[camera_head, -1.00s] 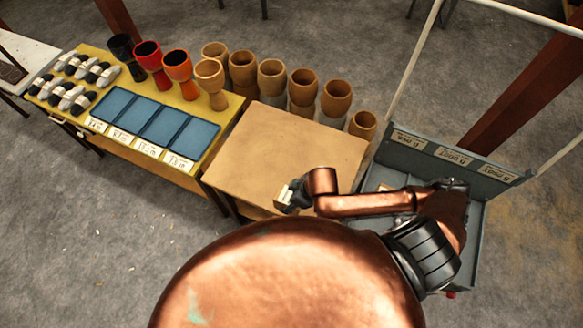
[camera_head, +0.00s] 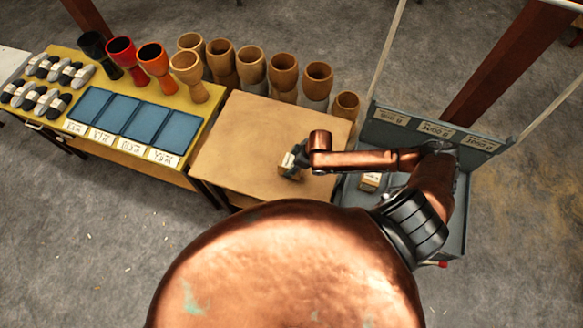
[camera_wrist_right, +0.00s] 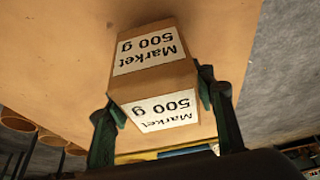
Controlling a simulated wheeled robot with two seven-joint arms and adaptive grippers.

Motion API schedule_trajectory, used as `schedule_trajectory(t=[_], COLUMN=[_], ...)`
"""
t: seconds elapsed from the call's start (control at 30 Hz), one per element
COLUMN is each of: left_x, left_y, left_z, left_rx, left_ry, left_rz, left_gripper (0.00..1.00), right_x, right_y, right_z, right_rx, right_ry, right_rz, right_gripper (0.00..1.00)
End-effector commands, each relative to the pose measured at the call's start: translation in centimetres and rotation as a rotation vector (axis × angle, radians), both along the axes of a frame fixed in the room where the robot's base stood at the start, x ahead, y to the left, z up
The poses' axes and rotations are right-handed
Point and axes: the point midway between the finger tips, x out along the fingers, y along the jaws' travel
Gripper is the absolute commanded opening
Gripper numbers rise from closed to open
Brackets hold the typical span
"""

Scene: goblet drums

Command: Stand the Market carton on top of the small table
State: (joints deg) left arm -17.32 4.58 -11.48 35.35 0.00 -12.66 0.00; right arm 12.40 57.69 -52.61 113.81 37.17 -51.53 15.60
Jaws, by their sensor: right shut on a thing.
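The Market carton (camera_wrist_right: 150,80) is a small brown box with white "Market 500 g" labels. In the right wrist view it sits between the two fingers of my right gripper (camera_wrist_right: 165,112), which is shut on it. In the head view the right gripper (camera_head: 293,167) is over the front right part of the small table (camera_head: 262,135), a bare tan top. The carton shows there only as a small pale patch (camera_head: 287,160) at the fingers. I cannot tell whether its base touches the table. My left gripper is not in view.
A yellow table (camera_head: 205,100) with blue trays (camera_head: 147,121), shoe-like bundles and goblet drums adjoins on the left. Several tan drums (camera_head: 252,68) stand behind the small table. A grey cart (camera_head: 455,215) with another small carton (camera_head: 370,181) is at right. The small table's top is otherwise clear.

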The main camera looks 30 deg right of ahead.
Motion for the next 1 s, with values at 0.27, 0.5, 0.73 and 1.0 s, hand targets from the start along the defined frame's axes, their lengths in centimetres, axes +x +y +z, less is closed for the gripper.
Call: schedule_trajectory(t=[0.27,0.5,0.73,1.0], left_x=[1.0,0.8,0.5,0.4], left_y=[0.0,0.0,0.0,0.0], left_z=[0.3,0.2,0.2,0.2], left_rx=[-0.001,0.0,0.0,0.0], left_ry=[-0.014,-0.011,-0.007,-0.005], left_rz=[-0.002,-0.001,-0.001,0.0], left_gripper=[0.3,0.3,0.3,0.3], right_x=[-0.1,-0.1,-0.2,-0.2], right_y=[0.2,0.2,0.2,0.2], right_z=[-2.1,-2.2,-2.4,-2.4], right_rx=[0.002,0.003,0.002,0.001], right_ry=[0.0,0.001,0.004,0.004], right_rz=[0.001,0.001,0.001,0.0], right_gripper=[0.08,0.08,0.63,0.68])
